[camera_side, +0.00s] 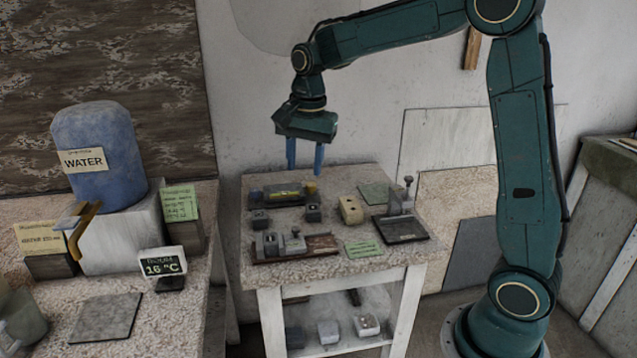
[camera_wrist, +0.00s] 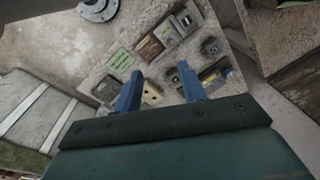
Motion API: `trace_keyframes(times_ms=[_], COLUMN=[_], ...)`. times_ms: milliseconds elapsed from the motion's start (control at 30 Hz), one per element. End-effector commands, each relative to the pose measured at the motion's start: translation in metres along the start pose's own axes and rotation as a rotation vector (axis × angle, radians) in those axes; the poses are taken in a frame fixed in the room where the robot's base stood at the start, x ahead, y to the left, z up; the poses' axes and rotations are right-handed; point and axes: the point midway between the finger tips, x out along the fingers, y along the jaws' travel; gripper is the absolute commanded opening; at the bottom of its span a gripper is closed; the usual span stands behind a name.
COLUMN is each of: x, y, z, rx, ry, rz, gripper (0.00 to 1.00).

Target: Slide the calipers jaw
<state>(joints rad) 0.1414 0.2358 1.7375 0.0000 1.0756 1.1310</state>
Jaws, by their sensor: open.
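A reddish-brown bar with grey metal blocks on it (camera_side: 323,244) lies along the front of the small stone-topped table in the side view; it looks most like the calipers, but I cannot be sure. It also shows in the wrist view (camera_wrist: 150,48), beyond my fingers. Its two grey blocks stand side by side near its left and middle. My gripper (camera_side: 304,172) hangs above the back of the table, blue fingers pointing down, open and empty. In the wrist view my gripper (camera_wrist: 160,85) shows its two fingers well apart, with nothing held between them.
The small table (camera_side: 330,272) also bears a dark tray with a yellow cylinder (camera_side: 282,195), a beige holed block (camera_side: 350,210), small grey blocks (camera_side: 313,213) and an upright device on a dark plate (camera_side: 402,229). A blue water container (camera_side: 100,185) stands on the left bench.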

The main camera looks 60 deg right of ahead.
Motion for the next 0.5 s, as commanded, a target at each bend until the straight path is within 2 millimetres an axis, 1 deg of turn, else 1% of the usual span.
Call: trace_keyframes(times_ms=[33, 200, 333, 500], x=[0.011, 0.036, 0.050, 0.057], y=[-0.007, -0.025, -0.033, -0.036], z=[-0.007, -0.024, -0.031, -0.035], rx=[0.047, 0.192, 0.263, 0.299], ry=[-0.008, -0.021, -0.025, -0.027], rz=[0.018, 0.059, 0.080, 0.090], gripper=[0.41, 0.41, 0.41, 0.41])
